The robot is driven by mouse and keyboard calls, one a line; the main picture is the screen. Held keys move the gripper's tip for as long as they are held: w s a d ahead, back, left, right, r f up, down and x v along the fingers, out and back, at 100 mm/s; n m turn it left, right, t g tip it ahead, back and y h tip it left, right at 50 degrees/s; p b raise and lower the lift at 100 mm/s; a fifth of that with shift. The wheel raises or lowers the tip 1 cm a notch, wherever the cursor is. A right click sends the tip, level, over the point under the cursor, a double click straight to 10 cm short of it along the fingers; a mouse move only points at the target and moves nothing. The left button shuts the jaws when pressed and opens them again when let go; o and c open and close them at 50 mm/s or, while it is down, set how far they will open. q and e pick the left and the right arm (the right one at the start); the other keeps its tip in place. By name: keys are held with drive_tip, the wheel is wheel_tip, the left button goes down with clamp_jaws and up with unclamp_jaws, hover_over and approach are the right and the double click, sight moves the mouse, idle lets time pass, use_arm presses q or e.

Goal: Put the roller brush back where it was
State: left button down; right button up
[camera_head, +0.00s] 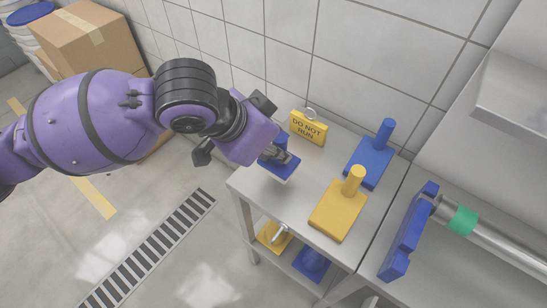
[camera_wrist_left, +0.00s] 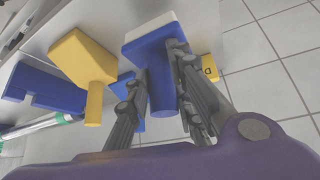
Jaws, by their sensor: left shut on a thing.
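My left gripper (camera_head: 277,152) is shut on the handle of a blue brush (camera_head: 281,169) at the left part of the steel table. In the left wrist view this brush (camera_wrist_left: 152,48) shows a blue block with a white layer on its face, and its round handle lies between the fingers (camera_wrist_left: 163,85). Whether the brush touches the tabletop I cannot tell. A blue brush (camera_head: 368,162) and a yellow brush (camera_head: 338,210) stand on the table with handles up. No label tells which is the roller brush. My right gripper is not in view.
A yellow "DO NOT RUN" sign (camera_head: 308,127) stands at the table's back. To the right are a blue notched block (camera_head: 404,240) and a steel tube with a green band (camera_head: 463,220). A lower shelf (camera_head: 292,262) holds yellow and blue items. A cardboard box (camera_head: 90,42) stands far left.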

sight(272, 158)
use_arm(q)
drive_tip(key=f, duration=0.2)
drive_tip(key=f+b, duration=0.1)
drive_tip(key=f, duration=0.1)
drive_tip(key=shift+w+a, duration=0.25)
drive_tip(key=shift+w, duration=0.1)
drive_tip(key=shift+f, duration=0.1)
drive_tip(key=c, duration=1.5)
unclamp_jaws()
drive_tip(key=p+v, duration=0.2)
drive_tip(key=v, duration=1)
drive_tip(key=shift+p, duration=0.3)
